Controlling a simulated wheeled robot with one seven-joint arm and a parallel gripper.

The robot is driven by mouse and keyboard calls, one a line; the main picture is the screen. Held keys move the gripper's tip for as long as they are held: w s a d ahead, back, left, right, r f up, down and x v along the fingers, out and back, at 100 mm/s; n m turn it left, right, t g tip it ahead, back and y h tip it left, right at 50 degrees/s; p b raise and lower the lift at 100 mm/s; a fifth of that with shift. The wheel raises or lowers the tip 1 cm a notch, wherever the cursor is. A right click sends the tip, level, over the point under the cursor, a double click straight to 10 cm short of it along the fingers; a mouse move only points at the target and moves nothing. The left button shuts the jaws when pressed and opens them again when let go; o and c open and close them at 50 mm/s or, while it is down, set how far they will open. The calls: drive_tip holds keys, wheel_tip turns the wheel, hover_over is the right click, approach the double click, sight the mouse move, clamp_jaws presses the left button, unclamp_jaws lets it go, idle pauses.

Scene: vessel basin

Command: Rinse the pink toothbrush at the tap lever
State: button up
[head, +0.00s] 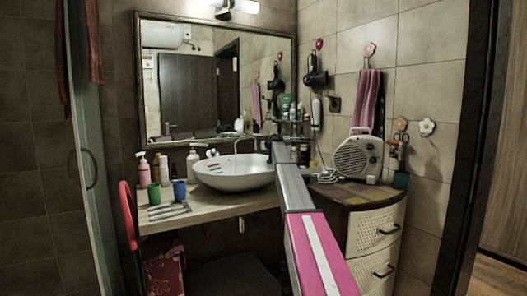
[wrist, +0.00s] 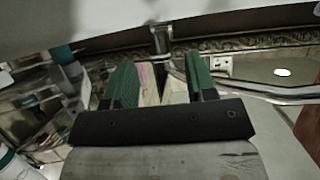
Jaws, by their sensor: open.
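My gripper (wrist: 160,82) has two green fingers, spread apart, in the wrist view. In the head view my arm reaches over the right side of the white vessel basin (head: 235,174), and my gripper there is small and dark against the wall. Chrome tap parts (wrist: 163,42) show just beyond the fingers, with a long chrome bar (wrist: 275,92) running to the right. I cannot tell which part is the lever. A pale pinkish patch (wrist: 149,84) shows between the fingers; I cannot tell what it is. I cannot make out the pink toothbrush for sure in either view.
A green cup (head: 153,194) and a blue cup (head: 179,190) stand left on the wooden counter, beside several grey-blue flat items (head: 169,211). Pump bottles stand behind. A mirror (head: 215,85) is at the back. A white heater (head: 359,157) stands on the cabinet at the right.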

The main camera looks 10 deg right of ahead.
drive_tip(key=v, duration=0.9)
